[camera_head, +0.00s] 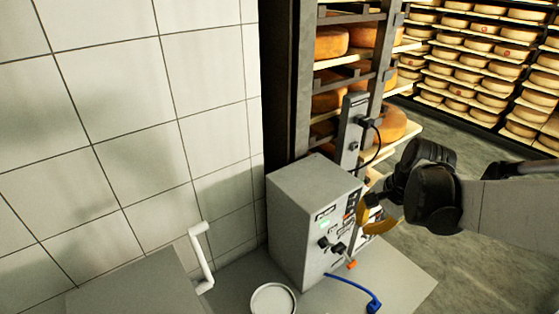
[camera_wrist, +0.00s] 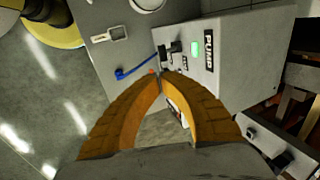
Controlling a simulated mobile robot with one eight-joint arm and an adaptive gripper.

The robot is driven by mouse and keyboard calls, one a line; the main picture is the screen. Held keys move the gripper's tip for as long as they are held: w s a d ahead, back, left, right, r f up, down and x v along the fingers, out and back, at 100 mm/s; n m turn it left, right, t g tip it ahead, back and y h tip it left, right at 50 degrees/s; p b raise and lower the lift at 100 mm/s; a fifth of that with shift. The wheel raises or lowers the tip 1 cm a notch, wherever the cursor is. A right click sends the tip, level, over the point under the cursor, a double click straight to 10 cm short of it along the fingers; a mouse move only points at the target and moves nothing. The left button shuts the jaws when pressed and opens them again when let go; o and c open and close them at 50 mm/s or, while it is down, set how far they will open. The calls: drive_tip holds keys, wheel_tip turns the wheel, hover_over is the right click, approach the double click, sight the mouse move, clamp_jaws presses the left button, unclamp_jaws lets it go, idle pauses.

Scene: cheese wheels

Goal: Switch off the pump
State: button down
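The pump is a grey box (camera_head: 305,205) on a grey surface beside the tiled wall. Its front panel carries a small lit green display (camera_head: 325,223), black plugs or knobs (camera_head: 337,249) and a column of small dark and reddish controls (camera_head: 350,206). In the wrist view the box (camera_wrist: 245,65) shows a PUMP label (camera_wrist: 208,50) and the green display. My gripper (camera_wrist: 160,76) has orange fingers whose tips meet, with nothing seen between them. In the head view my gripper (camera_head: 368,218) is close in front of the panel's right side and hides part of it. I cannot tell whether it touches.
A white round dish (camera_head: 272,300) and a white bent handle (camera_head: 201,258) are to the left. A rack with cheese wheels (camera_head: 332,42) stands behind, with a grey power strip (camera_head: 351,130). Open floor (camera_head: 450,255) lies right.

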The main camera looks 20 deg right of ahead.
sight(341, 248)
drive_tip(key=shift+f, duration=0.1)
drive_tip(key=b+x, duration=0.5)
drive_tip(key=x, duration=0.9)
drive_tip(key=shift+a, duration=0.1)
drive_tip(key=shift+s+f+t+b, duration=0.2)
drive_tip(key=shift+f+t+b, duration=0.15)
drive_tip(key=shift+b, duration=0.35)
